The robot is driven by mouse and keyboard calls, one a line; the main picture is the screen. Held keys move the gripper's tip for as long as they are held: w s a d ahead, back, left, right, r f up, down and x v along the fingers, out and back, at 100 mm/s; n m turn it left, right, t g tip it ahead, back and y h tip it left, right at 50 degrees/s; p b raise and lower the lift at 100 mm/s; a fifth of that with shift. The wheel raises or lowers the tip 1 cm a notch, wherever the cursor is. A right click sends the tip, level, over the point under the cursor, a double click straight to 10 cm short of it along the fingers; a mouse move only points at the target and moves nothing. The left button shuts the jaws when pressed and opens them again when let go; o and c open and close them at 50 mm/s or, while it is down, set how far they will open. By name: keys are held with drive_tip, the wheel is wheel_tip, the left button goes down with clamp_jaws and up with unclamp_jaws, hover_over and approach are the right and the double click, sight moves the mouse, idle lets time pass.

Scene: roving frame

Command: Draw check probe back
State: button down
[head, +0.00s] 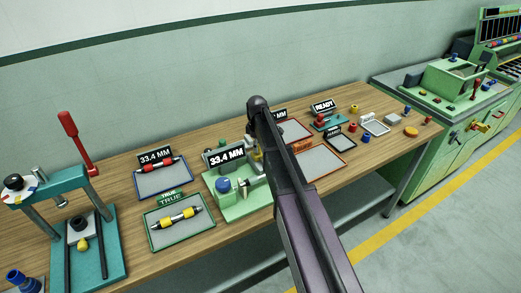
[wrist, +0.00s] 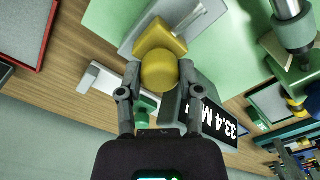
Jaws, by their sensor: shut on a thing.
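My gripper (wrist: 158,84) is shut on a round yellow knob (wrist: 158,68) in the wrist view, one finger on each side of it. The knob sits against a yellow block on a grey part of the green gauge fixture (wrist: 110,15); I take it to be the check probe's knob. A black display reading 33.4 MM (wrist: 214,122) is close beside the right finger. In the head view the green fixture (head: 240,207) stands mid-bench with its display (head: 227,156) and a blue knob (head: 223,185).
A blue-edged tray (head: 152,186) holds a red-ended bar, and a green-edged tray (head: 165,237) holds a yellow-ended bar. A teal press (head: 100,250) with a red lever stands at left. An orange-edged tray (head: 320,160) lies empty at right. Small parts lie beyond.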

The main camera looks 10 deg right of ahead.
drive_tip(key=shift+w, duration=0.3)
drive_tip(key=shift+c, duration=1.3)
unclamp_jaws()
drive_tip(key=shift+a, duration=0.1)
drive_tip(key=shift+s, duration=0.15)
